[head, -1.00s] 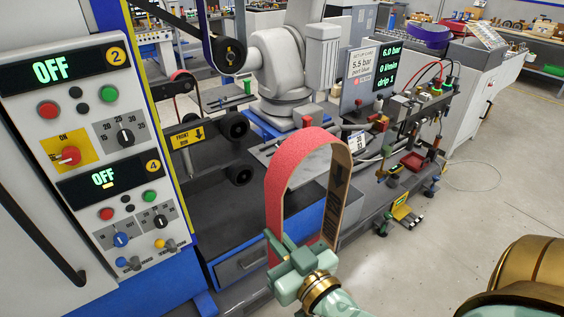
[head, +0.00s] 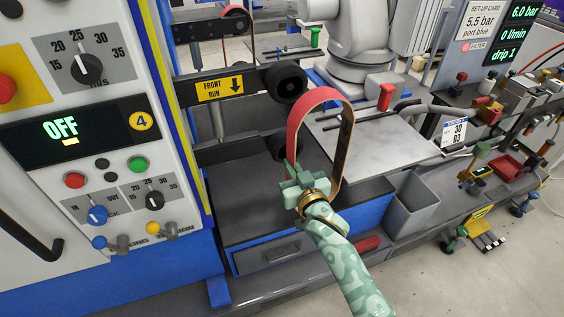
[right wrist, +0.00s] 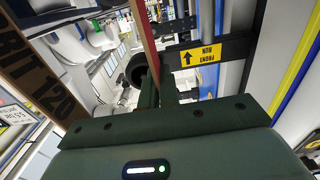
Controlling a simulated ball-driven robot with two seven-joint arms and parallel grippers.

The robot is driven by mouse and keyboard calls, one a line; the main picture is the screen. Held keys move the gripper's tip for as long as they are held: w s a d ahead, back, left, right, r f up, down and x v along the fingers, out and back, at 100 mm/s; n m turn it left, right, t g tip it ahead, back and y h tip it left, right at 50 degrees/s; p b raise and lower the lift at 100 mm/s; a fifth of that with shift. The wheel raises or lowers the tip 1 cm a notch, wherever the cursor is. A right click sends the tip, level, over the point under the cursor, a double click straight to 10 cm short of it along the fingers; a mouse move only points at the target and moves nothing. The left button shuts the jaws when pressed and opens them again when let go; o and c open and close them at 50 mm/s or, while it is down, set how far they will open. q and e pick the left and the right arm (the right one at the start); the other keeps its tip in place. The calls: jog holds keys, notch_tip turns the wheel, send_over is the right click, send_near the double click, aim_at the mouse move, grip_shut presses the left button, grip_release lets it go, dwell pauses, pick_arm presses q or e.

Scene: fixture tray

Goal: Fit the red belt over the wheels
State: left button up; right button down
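The red belt (head: 319,94) is an upright loop, red outside and brown inside. My right gripper (head: 295,182) is shut on the lower part of its left strand. The black upper wheel (head: 286,83) and lower wheel (head: 278,146) are on the machine, the upper one on the arm labelled FRONT RUN. The belt stands just right of both wheels in the picture and is not around them; the depth gap is unclear. In the right wrist view the belt (right wrist: 143,35) runs edge-on into the fingers, with a wheel (right wrist: 136,70) close behind. My left gripper is out of view.
A control panel (head: 105,150) with knobs stands at the left, its lit display reading OFF. A grey flat plate (head: 385,138) lies behind the belt, right of the wheels. A grey bin (head: 410,205) and a bench with fittings (head: 500,150) stand farther right.

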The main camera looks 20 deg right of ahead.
jog(key=shift+w+a+f, duration=0.1)
jog(key=shift+w+f, duration=0.15)
jog(key=shift+w, duration=0.3)
jog(key=shift+w+a+f, duration=0.1)
jog(key=shift+w+f, duration=0.1)
jog(key=shift+w, duration=0.35)
jog(key=shift+d, duration=0.1)
jog(key=w+b, duration=0.3)
jog(key=w, duration=0.5)
jog(key=shift+a, duration=0.2)
